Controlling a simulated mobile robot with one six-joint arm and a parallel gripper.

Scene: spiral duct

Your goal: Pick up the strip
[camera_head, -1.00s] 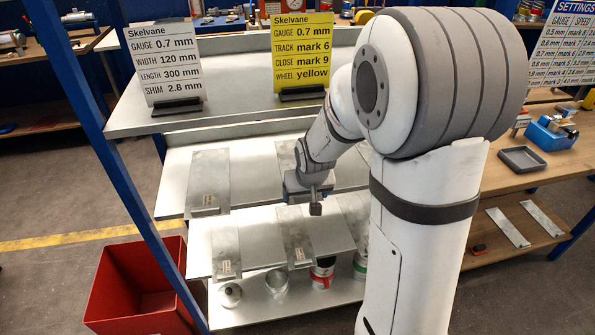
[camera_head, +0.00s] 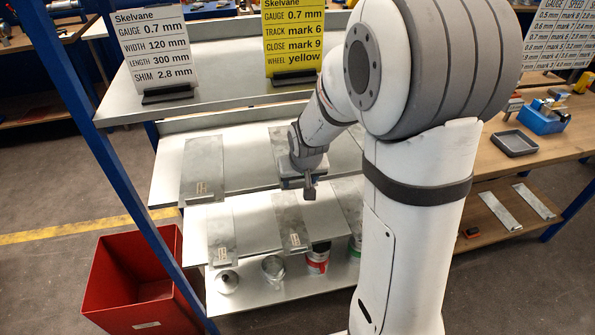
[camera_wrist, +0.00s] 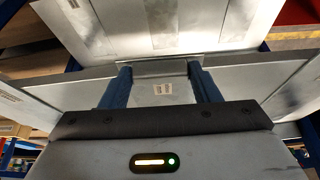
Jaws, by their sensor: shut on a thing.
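My gripper (camera_head: 309,190) is at the middle shelf of the metal rack in the head view. In the wrist view its two blue fingers (camera_wrist: 163,92) stand on either side of a labelled grey metal strip (camera_wrist: 150,70), and it is shut on this strip. In the head view, part of a strip (camera_head: 281,137) shows behind my wrist on the middle shelf; my wrist hides the rest. I cannot tell whether the held strip is clear of the shelf.
Another strip (camera_head: 203,165) lies left on the middle shelf. More strips (camera_head: 222,230) lie on the shelf below, above several cans (camera_head: 273,267). A white sign (camera_head: 153,48) and a yellow sign (camera_head: 292,38) stand on top. A red bin (camera_head: 140,290) stands lower left.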

